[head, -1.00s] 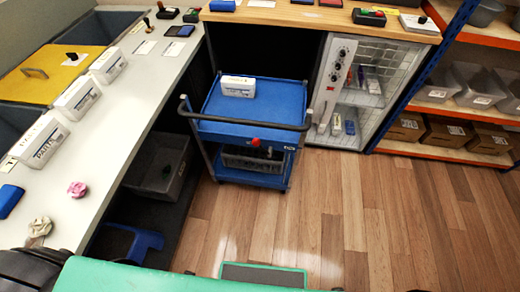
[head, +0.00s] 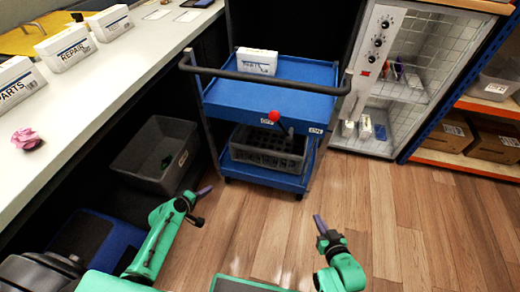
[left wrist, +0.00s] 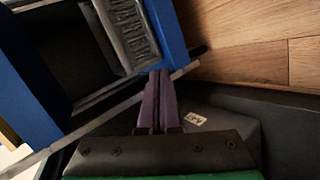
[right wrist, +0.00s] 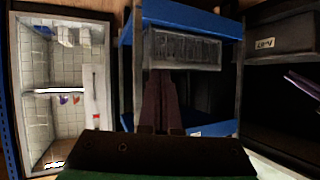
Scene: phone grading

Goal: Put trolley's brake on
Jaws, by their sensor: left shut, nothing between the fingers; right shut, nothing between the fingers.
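The blue trolley (head: 225,98) stands ahead in the head view, with a dark push bar (head: 262,78) across its near side. Its brake lever has a red knob (head: 274,116) and a dark stem leaning down to the right, between two small white labels on the trolley's front edge. The lettering is too small to read surely. My left gripper (head: 203,191) is shut and empty, low in front of the trolley's left side. My right gripper (head: 320,222) is shut and empty, low over the floor to the right. Both are apart from the lever.
A white box (head: 257,61) sits on the trolley's top and a grey crate (head: 268,150) on its lower shelf. A grey bin (head: 155,153) stands under the left counter (head: 105,75). A glass-fronted cabinet (head: 372,145) is at right. The wooden floor ahead is clear.

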